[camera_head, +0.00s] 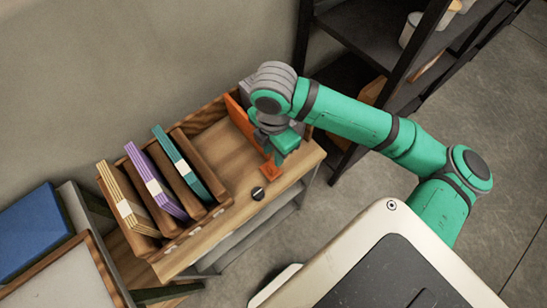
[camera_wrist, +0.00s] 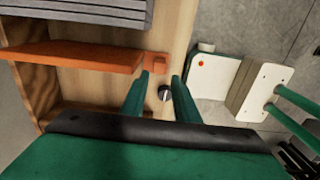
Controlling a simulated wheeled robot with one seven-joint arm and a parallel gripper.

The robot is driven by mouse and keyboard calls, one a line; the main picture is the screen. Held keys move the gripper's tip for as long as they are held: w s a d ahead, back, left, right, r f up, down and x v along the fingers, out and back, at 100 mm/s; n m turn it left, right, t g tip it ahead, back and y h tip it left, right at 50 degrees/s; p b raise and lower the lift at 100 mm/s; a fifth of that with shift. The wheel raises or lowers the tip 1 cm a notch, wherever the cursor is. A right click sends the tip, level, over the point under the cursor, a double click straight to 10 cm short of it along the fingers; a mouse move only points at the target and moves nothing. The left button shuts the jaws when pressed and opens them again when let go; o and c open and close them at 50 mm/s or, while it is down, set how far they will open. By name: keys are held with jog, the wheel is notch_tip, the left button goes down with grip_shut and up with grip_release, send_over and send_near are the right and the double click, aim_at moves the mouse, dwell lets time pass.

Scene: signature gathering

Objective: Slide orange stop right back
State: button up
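The orange stop is an upright orange plate (camera_head: 240,120) at the right part of the wooden rack, with a small orange tab (camera_head: 268,170) at its front end. In the wrist view the plate (camera_wrist: 75,57) reaches in from the left and ends in the tab (camera_wrist: 156,66). My gripper (camera_head: 278,158) is above the rack, close to the tab. In the wrist view my two green fingers (camera_wrist: 162,75) stand apart with nothing visibly clamped. The left fingertip is close to the tab; I cannot tell whether it touches. My arm hides part of the stop in the head view.
Tan, purple and teal bundles (camera_head: 175,160) lean between wooden dividers on the rack's left. A black knob (camera_head: 258,193) is on the front ledge. A grey ridged block (camera_wrist: 75,10) lies beyond the stop. A dark shelf (camera_head: 400,70) stands to the right.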

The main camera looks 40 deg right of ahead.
notch_tip(320, 180, up, 2)
jog(key=shift+r, duration=0.1)
dwell(0.6)
